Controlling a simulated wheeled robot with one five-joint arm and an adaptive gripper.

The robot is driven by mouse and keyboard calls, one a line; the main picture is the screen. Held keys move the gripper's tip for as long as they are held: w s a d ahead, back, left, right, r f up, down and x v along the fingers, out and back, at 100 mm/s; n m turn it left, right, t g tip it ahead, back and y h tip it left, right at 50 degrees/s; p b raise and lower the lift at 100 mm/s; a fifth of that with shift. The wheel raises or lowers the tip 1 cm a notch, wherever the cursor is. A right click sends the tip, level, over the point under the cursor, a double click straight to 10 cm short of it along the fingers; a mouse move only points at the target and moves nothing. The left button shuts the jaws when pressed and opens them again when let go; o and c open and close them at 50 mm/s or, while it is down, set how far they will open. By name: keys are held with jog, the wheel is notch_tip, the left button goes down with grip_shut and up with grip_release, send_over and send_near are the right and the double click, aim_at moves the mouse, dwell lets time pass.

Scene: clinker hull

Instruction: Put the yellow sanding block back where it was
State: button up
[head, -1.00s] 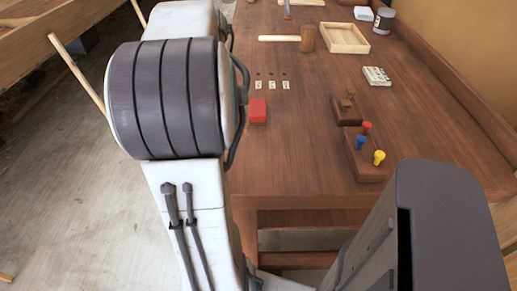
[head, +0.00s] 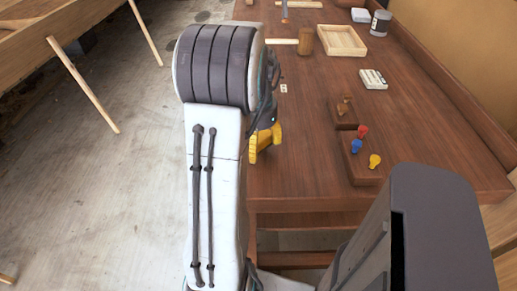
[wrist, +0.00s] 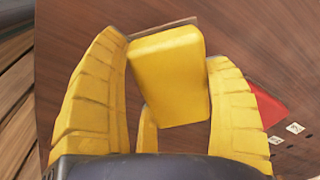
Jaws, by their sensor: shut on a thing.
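The yellow sanding block (wrist: 168,75) is between the yellow fingers of my gripper (wrist: 168,50) in the wrist view. The gripper is shut on it, and the block looks slightly tilted. The brown bench top lies behind it; I cannot tell whether the block touches the bench. A thin brown strip shows along the block's far edge. In the head view, my yellow gripper fingers (head: 264,141) show at the bench's left edge, partly behind my arm. The block cannot be made out there.
A red block (wrist: 268,106) lies on the bench right of my gripper, beside small white labels (wrist: 295,128). Blue (head: 356,146), red (head: 362,131) and yellow (head: 375,161) pegs stand on a dark base.

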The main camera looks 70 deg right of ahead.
aim_at(259, 156)
jog(key=shift+f+p, duration=0.45)
jog(key=shift+f, duration=1.05)
jog(key=shift+f, duration=0.2)
jog(key=o, duration=1.1)
jog(key=shift+r, duration=0.15)
jog(key=r+b, duration=0.1)
jog(key=r, duration=1.1)
jog(key=shift+a+r+b, duration=0.1)
jog(key=shift+a+b, duration=0.1)
jog(key=shift+b, duration=0.1)
